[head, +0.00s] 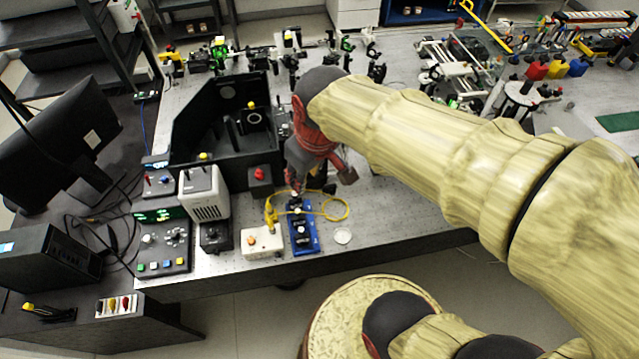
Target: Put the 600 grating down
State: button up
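My gripper (320,180) hangs over the bench beside the right end of the black open enclosure. It is red with dark fingertips, and the two fingers look spread apart. I see nothing clearly held between them, though the arm hides part of the view. A blue tray (313,246) lies below it near the bench's front edge, with dark pieces and small white markings on it. I cannot pick out the 600 grating by any readable label. A small dark piece (329,188) shows just below the fingers; I cannot tell what it is.
The black enclosure (220,140) stands left of my gripper. The bench top (400,220) to the right is clear.

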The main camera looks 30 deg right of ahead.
jog(key=s+r+m+t, duration=0.2)
jog(key=s+r+m, duration=0.1)
jog(key=s, duration=0.3)
jog(key=shift+v, duration=1)
notch_tip(320, 180, down, 12)
jog(key=b, duration=1.2)
